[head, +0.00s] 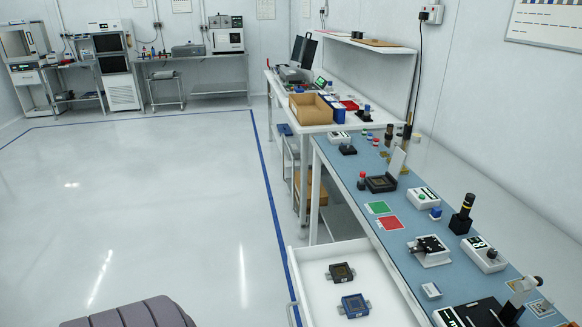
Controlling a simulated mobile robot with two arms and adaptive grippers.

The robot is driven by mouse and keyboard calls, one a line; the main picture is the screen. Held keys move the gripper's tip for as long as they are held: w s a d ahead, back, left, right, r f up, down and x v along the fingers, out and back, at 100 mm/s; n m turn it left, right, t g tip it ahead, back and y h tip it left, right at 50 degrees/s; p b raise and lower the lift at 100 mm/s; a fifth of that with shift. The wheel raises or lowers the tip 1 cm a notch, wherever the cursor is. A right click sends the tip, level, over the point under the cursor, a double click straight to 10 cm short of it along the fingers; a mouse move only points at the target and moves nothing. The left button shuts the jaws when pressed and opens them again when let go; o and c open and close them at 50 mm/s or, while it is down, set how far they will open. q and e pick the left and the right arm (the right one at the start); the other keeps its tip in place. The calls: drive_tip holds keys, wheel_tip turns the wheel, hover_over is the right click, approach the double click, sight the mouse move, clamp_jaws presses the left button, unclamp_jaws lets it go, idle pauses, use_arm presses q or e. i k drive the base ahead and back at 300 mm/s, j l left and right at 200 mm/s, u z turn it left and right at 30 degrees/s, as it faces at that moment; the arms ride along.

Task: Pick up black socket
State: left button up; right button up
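A black socket (341,272) lies in an open white drawer (312,303) at the lower middle of the head view. It is a small square block with a brownish centre and light tabs at its sides. A similar blue socket (354,305) lies just in front of it, apart from it. Neither of my grippers is in view.
The drawer sits at the left side of a blue-topped bench (366,208). The bench holds a dark open-lidded box (380,183), green (378,207) and red (390,223) squares and several small devices. The floor (170,190) to the left is clear.

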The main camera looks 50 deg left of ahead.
sight(340, 273)
drive_tip(key=u, duration=1.45)
